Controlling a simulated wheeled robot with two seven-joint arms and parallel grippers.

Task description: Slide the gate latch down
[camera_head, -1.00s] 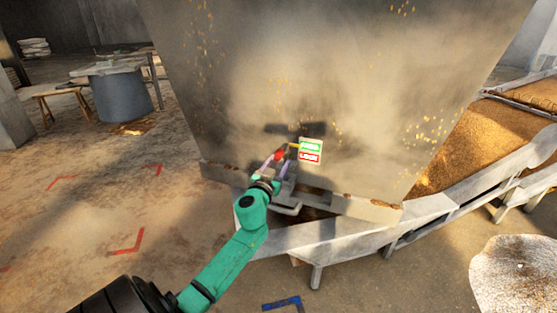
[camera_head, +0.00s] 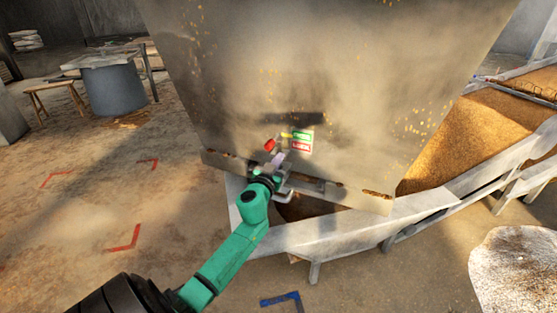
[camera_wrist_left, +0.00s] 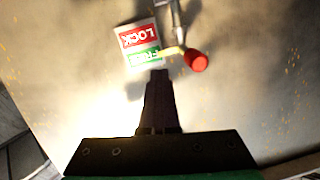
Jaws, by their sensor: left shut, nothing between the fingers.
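The gate latch has a red knob (camera_head: 269,145) and a yellow arm (camera_head: 288,135) on the hopper's sloping front. Beside it is a label (camera_head: 301,141) with a green part above a red part; the yellow arm is level with the green. In the left wrist view, which is upside down, the red knob (camera_wrist_left: 197,61) and the label (camera_wrist_left: 141,45) reading LOCK and FREE are clear. My left gripper (camera_head: 280,157) is shut and empty, just below the knob; its fingertips (camera_wrist_left: 159,73) show beside the knob, not around it. My right gripper is out of view.
The large grey hopper (camera_head: 350,60) fills the middle. Its trough (camera_head: 340,235) stands below, with a grain-filled conveyor (camera_head: 480,135) at right. A round sack-like thing (camera_head: 512,270) is at lower right. Open floor (camera_head: 90,230) lies at left.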

